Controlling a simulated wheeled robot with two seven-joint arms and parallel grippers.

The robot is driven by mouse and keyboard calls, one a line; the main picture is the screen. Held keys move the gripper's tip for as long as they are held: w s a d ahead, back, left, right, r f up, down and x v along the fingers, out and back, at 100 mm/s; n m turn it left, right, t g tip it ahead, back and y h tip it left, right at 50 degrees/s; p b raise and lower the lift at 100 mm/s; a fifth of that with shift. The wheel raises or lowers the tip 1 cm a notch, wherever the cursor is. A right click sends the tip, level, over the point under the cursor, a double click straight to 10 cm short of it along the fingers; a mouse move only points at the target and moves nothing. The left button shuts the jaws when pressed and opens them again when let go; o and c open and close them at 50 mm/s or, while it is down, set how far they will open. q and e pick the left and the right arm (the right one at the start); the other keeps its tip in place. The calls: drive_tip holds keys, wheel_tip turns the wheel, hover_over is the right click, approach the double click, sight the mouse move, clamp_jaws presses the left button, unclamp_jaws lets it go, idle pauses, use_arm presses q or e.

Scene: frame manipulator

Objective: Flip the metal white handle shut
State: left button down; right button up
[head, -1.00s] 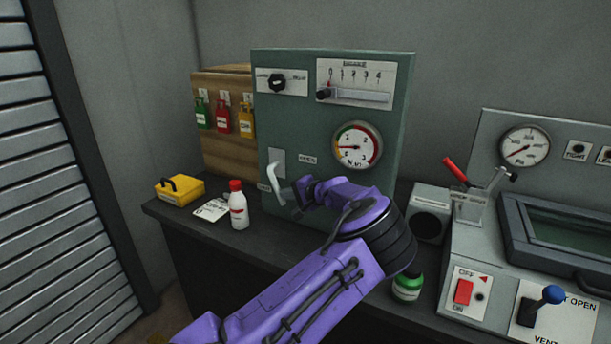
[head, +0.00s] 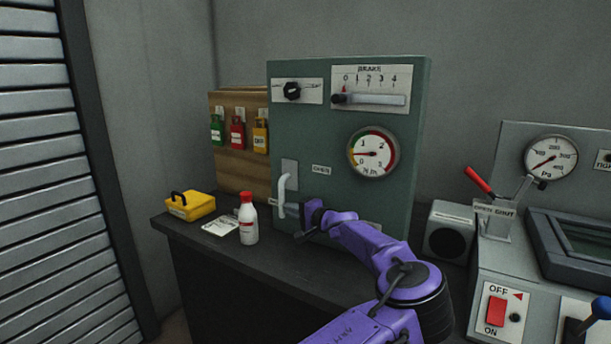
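The white metal handle (head: 282,194) is on the lower left of the green panel's front (head: 330,140), just under a pale plate. It stands roughly upright, with its top bent toward the panel. My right gripper is not in view.
A white bottle with a red cap (head: 248,218), a paper label (head: 221,227) and a yellow box (head: 190,206) sit on the dark bench left of the handle. A grey console (head: 525,255) with a red lever (head: 479,180) stands at the right.

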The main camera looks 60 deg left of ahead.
use_arm(q)
drive_tip(key=shift+s, duration=0.1)
idle(0.3)
drive_tip(key=f+b+v, duration=0.1)
drive_tip(key=b+v, duration=0.1)
drive_tip(key=v, duration=1.2)
drive_tip(key=shift+f, duration=0.15)
